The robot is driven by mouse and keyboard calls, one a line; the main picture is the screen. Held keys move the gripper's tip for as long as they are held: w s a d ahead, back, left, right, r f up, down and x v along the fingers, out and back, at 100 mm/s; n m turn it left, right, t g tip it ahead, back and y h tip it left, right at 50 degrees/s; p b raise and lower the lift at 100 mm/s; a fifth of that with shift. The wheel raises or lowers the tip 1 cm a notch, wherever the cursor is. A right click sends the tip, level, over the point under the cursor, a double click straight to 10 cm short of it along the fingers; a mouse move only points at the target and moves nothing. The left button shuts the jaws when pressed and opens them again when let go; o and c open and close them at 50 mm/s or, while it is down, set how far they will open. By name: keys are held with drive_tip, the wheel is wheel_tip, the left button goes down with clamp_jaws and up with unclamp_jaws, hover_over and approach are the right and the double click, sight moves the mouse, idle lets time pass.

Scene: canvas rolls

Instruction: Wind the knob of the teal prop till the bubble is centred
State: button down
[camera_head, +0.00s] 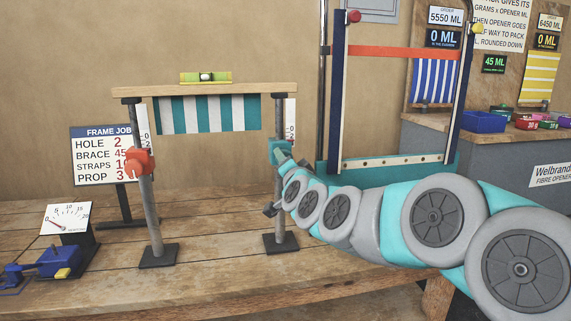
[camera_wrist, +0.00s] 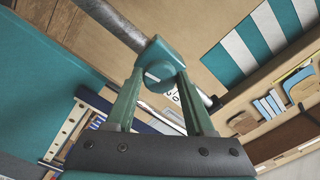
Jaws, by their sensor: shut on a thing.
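The teal prop has a grey post (camera_head: 279,205) and a teal collar (camera_head: 274,151), on the right under a wooden beam (camera_head: 150,91). In the wrist view its teal knob (camera_wrist: 160,74) has a white mark and sits between the fingertips of my gripper (camera_wrist: 162,84), which is shut on it. In the head view my gripper (camera_head: 284,160) reaches the collar and hides the knob. A yellow-green level (camera_head: 190,78) lies on the beam; its pale bubble (camera_head: 206,76) looks near the middle of the vial, but is too small to judge exactly.
A post with an orange collar (camera_head: 137,162) holds the beam's left end. A striped cloth (camera_head: 208,114) hangs under the beam. A job sign (camera_head: 100,150) and a dial gauge (camera_head: 67,219) stand left. A tall blue-sided frame (camera_head: 400,163) stands right of the prop.

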drive_tip(key=shift+r+m, duration=0.1)
drive_tip(key=shift+m, duration=0.8)
drive_tip(key=shift+c, duration=1.4)
unclamp_jaws()
drive_tip(key=shift+d, duration=0.1)
drive_tip(key=v, duration=0.7)
drive_tip(key=shift+s, duration=0.4)
drive_tip(key=shift+d, duration=0.1)
